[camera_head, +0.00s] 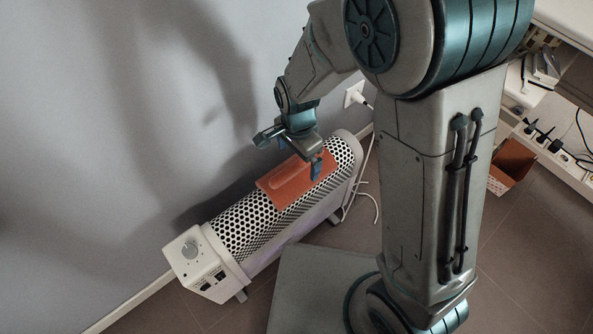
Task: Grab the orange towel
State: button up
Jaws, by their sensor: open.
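The orange towel (285,187) lies draped over the top of a white heater with a perforated grille, a little toward its far end. My gripper (292,154) is above the far part of the towel with its jaws open. One finger shows in front of the towel's right part, and the other points to the left. I cannot tell whether the fingers touch the towel. My gripper hides part of the towel's far edge.
The heater (239,228) stands along the grey wall (80,130), its control knob at the near end. A white cable runs from a wall socket (354,95) to the floor. A brown box (511,166) and a power strip (556,148) are at right.

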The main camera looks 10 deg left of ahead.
aim_at(297, 163)
jog(key=f+b, duration=0.3)
jog(key=f, duration=0.2)
jog(key=shift+s+f, duration=0.1)
jog(key=shift+s, duration=0.1)
jog(key=c, duration=0.7)
jog(key=shift+r, duration=0.25)
